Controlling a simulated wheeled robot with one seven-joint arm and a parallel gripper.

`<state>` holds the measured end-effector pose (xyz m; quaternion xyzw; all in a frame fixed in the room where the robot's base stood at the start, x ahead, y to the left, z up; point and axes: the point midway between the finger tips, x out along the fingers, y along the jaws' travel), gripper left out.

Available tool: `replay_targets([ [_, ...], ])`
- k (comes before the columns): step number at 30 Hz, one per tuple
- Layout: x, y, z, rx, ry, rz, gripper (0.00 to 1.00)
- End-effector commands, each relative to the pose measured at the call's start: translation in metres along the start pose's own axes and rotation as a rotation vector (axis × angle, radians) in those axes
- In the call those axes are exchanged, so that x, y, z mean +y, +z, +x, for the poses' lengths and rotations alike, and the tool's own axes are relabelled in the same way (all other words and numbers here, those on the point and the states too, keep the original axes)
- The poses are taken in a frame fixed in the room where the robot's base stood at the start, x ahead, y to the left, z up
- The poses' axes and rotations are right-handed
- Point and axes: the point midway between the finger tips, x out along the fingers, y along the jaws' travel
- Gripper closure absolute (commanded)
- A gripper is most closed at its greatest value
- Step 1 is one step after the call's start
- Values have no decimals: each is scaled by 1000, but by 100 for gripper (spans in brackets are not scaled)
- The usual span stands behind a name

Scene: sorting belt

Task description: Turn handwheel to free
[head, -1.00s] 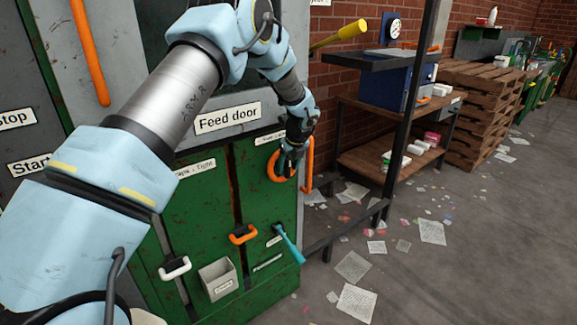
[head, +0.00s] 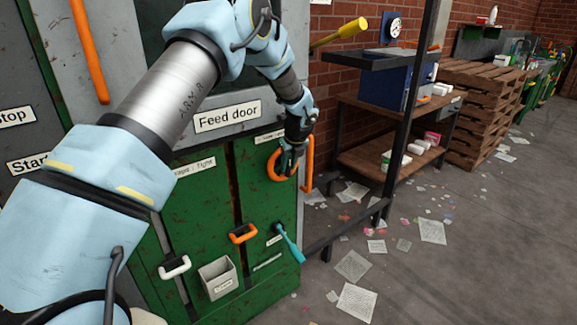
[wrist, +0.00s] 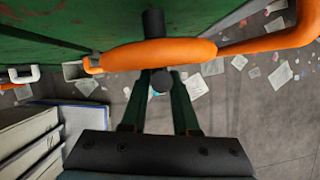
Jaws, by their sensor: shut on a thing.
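The orange handwheel (head: 274,170) is mounted on the upper right of the green cabinet panel (head: 258,205). In the wrist view its thick orange rim (wrist: 150,52) spans the picture in front of a dark hub. My gripper (head: 289,164) is at the wheel's right side in the head view. Its two dark green fingers (wrist: 160,100) reach up to the rim in the wrist view, with a dark round knob (wrist: 161,80) between their tips. The gripper is shut on the handwheel; the exact contact is partly hidden by the rim.
An orange bar handle (head: 309,163) stands just right of the wheel. Lower down are an orange handle (head: 243,234), a white handle (head: 174,267), a grey bin (head: 219,279) and a teal-handled tool (head: 288,241). A dark rack post (head: 408,110) stands to the right. Papers litter the floor.

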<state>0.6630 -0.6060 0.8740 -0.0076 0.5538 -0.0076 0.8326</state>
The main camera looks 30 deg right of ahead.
Motion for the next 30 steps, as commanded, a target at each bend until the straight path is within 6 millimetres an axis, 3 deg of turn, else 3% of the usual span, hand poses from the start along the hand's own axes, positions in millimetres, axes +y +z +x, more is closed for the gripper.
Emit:
replay_targets([
  [30, 9, -7, 13, -134, -613, -253, 100],
])
